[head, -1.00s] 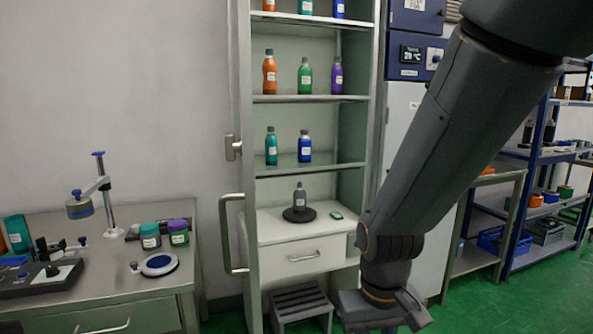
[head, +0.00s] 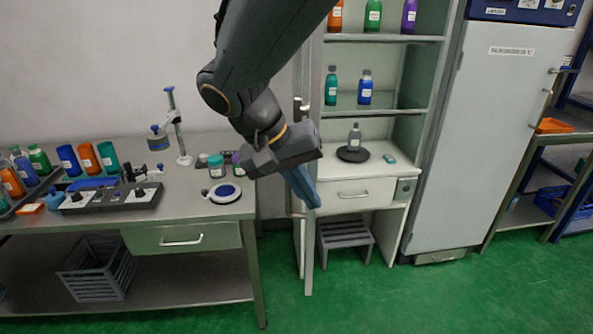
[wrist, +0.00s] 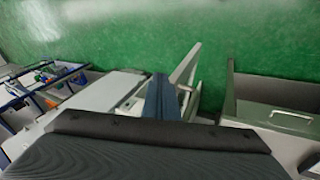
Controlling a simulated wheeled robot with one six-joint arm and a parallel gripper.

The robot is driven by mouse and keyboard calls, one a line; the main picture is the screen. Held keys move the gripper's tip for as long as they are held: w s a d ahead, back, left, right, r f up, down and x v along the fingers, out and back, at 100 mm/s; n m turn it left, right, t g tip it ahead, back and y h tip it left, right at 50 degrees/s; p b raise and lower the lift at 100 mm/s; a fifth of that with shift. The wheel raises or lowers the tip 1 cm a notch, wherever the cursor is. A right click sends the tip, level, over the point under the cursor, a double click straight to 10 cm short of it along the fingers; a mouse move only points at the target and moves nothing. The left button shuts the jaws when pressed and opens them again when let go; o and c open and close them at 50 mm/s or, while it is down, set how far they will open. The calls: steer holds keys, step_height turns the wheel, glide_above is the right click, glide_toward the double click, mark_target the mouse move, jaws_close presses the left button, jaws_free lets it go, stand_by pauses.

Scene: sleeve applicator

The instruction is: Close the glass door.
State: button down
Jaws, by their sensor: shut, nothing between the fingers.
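The glass door (head: 298,215) stands open at the left side of the tall cabinet (head: 310,260), seen almost edge-on in the head view. My arm and gripper hide much of it, including most of its pull handle. My gripper (head: 305,192) points down in front of the door and the cabinet's left post, its blue fingers together and empty. In the wrist view the shut fingers (wrist: 157,98) are beside a pale frame (wrist: 186,64), which looks like the door's. I cannot tell whether they touch it.
A steel bench (head: 200,205) with bottles and instruments stands close on the left. The cabinet shelves hold bottles, and a step stool (head: 345,234) is beneath its drawer. A tall grey refrigerator (head: 465,130) stands to the right. The green floor (head: 400,295) in front is clear.

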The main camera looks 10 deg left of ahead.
steer(key=a+r+t+p, duration=0.2)
steer(key=a+r, duration=0.5)
steer(key=a, duration=0.1)
steer(key=d+p+x, duration=0.1)
steer(key=p+x, duration=0.2)
steer(key=x, duration=0.6)
steer(key=shift+m+h, duration=0.3)
steer(key=shift+d+f, duration=0.1)
steer(key=shift+d, duration=0.1)
